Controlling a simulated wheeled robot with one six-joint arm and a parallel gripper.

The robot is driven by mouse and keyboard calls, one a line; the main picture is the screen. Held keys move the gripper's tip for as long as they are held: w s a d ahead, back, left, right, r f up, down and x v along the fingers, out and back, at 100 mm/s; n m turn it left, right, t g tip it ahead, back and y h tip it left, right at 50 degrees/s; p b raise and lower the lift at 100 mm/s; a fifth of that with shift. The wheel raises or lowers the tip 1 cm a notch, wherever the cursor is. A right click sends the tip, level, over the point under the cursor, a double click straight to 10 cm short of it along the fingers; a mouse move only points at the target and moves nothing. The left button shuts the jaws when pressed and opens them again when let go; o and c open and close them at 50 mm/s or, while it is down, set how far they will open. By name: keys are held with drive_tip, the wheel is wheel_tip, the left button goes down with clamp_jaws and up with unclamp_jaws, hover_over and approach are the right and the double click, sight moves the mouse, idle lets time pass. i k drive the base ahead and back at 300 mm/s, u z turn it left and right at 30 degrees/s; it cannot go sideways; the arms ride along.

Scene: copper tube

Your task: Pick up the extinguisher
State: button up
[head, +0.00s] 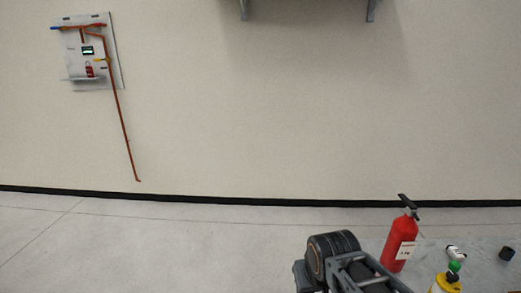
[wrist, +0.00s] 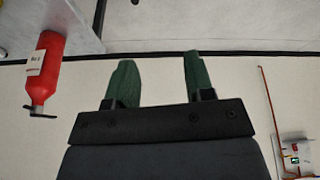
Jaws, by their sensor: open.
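A red extinguisher (head: 400,241) with a white label and a black handle stands upright on a pale grey surface at the lower right of the head view. It also shows in the wrist view (wrist: 46,68), upside down at the left. My gripper (wrist: 155,75) has two green fingers spread apart with nothing between them. The extinguisher is to the left of the fingers in the wrist view and apart from them. In the head view part of my arm shows left of the extinguisher, and the fingers are not visible there.
Right of the extinguisher are a yellow bottle (head: 445,284), a white and green item (head: 455,256) and a small black object (head: 507,253). A panel with copper tubing (head: 92,55) hangs on the wall at the upper left. The floor at the left is clear.

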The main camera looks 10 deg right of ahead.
sight(399, 245)
drive_tip(key=u, duration=1.65)
drive_tip(key=k, duration=0.85)
drive_tip(key=z, duration=0.85)
drive_tip(key=i, duration=0.5)
drive_tip(key=u, duration=0.05)
